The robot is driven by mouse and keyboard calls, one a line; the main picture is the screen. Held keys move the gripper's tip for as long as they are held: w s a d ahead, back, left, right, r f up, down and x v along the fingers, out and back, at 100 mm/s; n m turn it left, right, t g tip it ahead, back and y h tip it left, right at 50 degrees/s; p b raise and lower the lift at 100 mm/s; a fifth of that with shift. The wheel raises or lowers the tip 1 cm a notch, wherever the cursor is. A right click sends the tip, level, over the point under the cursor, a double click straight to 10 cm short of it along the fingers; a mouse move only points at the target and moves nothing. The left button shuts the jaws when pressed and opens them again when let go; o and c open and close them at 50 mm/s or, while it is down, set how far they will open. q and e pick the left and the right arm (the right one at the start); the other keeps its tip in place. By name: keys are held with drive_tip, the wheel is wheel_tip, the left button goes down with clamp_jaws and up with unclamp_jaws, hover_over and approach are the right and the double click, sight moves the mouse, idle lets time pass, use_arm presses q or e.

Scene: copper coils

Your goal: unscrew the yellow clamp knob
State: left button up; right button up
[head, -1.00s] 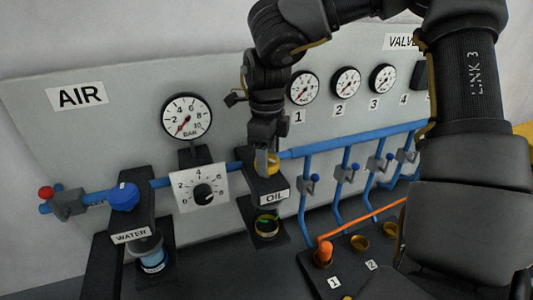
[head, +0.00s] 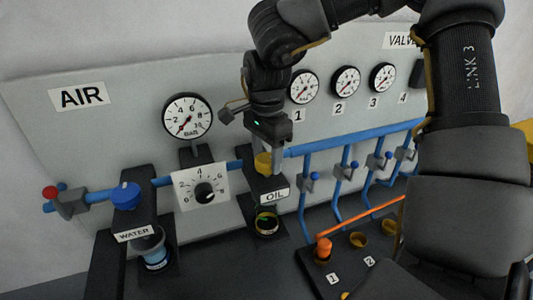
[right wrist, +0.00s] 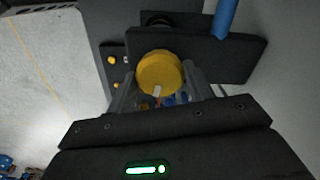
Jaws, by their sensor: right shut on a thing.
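The yellow clamp knob (head: 264,163) sits on top of the black block labelled OIL (head: 274,196) in the head view. In the right wrist view the round yellow knob (right wrist: 160,73) lies between the two grey fingers. My right gripper (head: 270,160) comes down from above and is shut on the knob, with a finger on each side. In the right wrist view the fingertips of my right gripper (right wrist: 159,88) are partly hidden by the knob. My left gripper is not in view.
A blue pipe (head: 305,149) runs behind the knob. The WATER unit with its blue knob (head: 124,196) stands left, beside a dial plate (head: 200,187). A gauge (head: 187,117) hangs above.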

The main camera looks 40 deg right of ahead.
sight(267, 158)
drive_tip(key=shift+n, duration=1.1)
drive_tip(key=o, duration=1)
wheel_tip(267, 158, up, 11)
drive_tip(key=shift+f, duration=0.1)
